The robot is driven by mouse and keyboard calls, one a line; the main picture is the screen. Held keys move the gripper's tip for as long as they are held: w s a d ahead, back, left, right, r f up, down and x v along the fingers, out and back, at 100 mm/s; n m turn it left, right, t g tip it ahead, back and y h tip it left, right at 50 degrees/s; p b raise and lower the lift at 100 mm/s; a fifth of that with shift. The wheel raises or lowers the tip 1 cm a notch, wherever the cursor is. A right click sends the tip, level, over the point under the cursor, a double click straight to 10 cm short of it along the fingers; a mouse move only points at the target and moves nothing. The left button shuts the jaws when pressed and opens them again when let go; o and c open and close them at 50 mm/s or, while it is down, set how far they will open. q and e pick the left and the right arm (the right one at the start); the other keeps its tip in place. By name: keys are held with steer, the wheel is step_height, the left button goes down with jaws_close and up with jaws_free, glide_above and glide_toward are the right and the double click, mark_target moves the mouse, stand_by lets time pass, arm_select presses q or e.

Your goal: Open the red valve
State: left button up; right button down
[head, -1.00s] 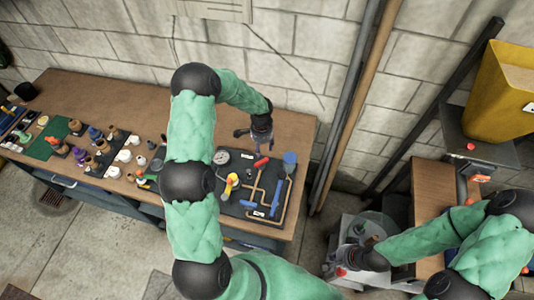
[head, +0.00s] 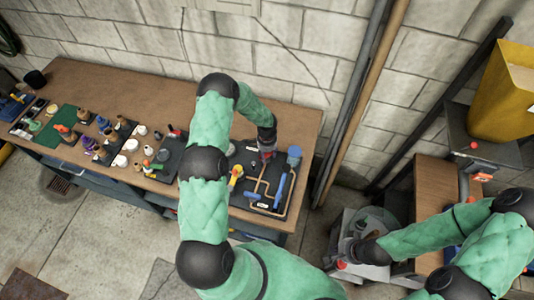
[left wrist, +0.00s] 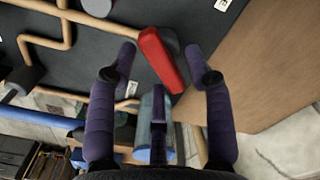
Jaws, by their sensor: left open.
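The red valve's handle (left wrist: 160,58) is a short red bar on the dark pipe board (head: 245,156), which lies on the wooden bench. My left gripper (head: 267,154) is over the board's back part and hides most of the red handle in the head view. In the left wrist view, my left gripper (left wrist: 163,55) is open, with its fingers on either side of the red handle and apart from it. A teal-blue cylinder (left wrist: 146,132) shows below the handle, partly covered. My right gripper (head: 357,250) is low at the right; its fingers are too unclear to read.
The board also bears copper pipes, a long blue handle (head: 280,188), a yellow valve part (head: 236,172) and a blue cup-like part (head: 294,152). Several small bottles and jars crowd the bench to the left. A block wall stands behind; vertical pipes (head: 352,105) rise at the right.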

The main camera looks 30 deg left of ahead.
arm_select(q)
jaws_close()
steer(key=shift+f+n+b, duration=0.1)
steer(key=shift+n+b, duration=0.2)
steer(key=shift+b, duration=0.25)
steer(key=n+b, duration=0.6)
steer(key=b, duration=0.3)
steer(key=shift+w+f+b, duration=0.1)
steer(key=shift+b, duration=0.3)
steer(key=shift+r+n+b, duration=0.2)
steer(key=shift+n+b, duration=0.8)
steer(key=shift+w, duration=0.1)
jaws_free()
steer(key=shift+r, duration=0.1)
